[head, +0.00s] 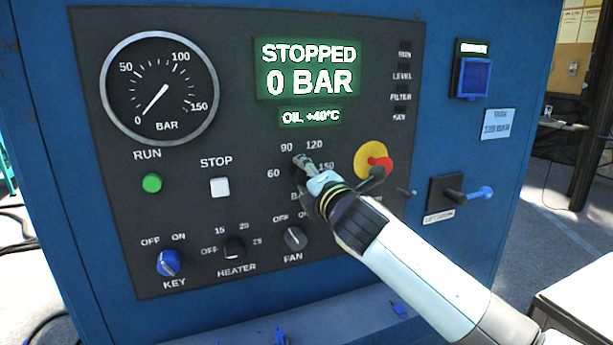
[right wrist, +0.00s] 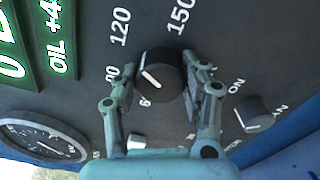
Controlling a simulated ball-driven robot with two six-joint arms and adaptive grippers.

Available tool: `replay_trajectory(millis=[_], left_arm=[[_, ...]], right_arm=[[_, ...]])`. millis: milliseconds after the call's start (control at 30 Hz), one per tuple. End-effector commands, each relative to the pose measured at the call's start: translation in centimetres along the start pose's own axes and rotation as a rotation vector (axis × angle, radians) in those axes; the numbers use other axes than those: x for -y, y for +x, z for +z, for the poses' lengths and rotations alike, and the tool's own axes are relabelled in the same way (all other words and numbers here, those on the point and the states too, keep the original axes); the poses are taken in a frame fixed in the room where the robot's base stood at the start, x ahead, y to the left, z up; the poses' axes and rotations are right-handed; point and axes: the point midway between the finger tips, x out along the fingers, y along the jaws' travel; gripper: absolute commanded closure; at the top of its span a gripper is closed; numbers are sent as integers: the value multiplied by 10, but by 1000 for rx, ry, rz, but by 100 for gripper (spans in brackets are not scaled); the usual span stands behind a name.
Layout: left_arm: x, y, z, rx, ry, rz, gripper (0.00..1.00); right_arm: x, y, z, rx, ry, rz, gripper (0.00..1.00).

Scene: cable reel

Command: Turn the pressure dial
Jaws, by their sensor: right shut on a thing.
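The pressure dial is a round black knob (right wrist: 160,75) with a white mark, ringed by the numbers 60, 90, 120 and 150. In the right wrist view the mark lies on the side towards 90; its exact setting is hard to tell. My right gripper (right wrist: 164,72) has one finger on each side of the knob and is shut on it. In the head view the right gripper (head: 304,163) covers most of the dial. The display (head: 308,70) reads STOPPED, 0 BAR. The gauge (head: 160,88) needle points near 0. My left gripper is not in view.
A red and yellow emergency button (head: 375,161) sits just right of my gripper. The fan knob (head: 295,238), heater knob (head: 234,248) and blue key knob (head: 168,263) are below. The green run button (head: 152,183) and white stop button (head: 220,187) are left. A lever (head: 468,194) sticks out right.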

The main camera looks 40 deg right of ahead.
Motion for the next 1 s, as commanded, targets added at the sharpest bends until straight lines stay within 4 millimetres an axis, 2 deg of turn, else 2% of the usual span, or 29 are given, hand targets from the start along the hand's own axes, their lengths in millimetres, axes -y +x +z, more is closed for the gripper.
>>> replay_trajectory(millis=[300, 333, 500, 800, 867, 1000], left_arm=[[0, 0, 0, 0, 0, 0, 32], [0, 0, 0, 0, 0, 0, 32], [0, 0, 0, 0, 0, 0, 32], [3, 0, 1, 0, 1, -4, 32], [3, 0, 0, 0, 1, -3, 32], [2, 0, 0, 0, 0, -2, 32]], right_arm=[[1, 0, 0, 0, 0, -2, 88], [1, 0, 0, 0, 0, -2, 52], [1, 0, 0, 0, 0, -2, 32], [0, -3, 0, 0, -1, -1, 32], [1, -8, 0, -1, -1, -1, 32], [2, -33, 0, -1, -1, -3, 32]])
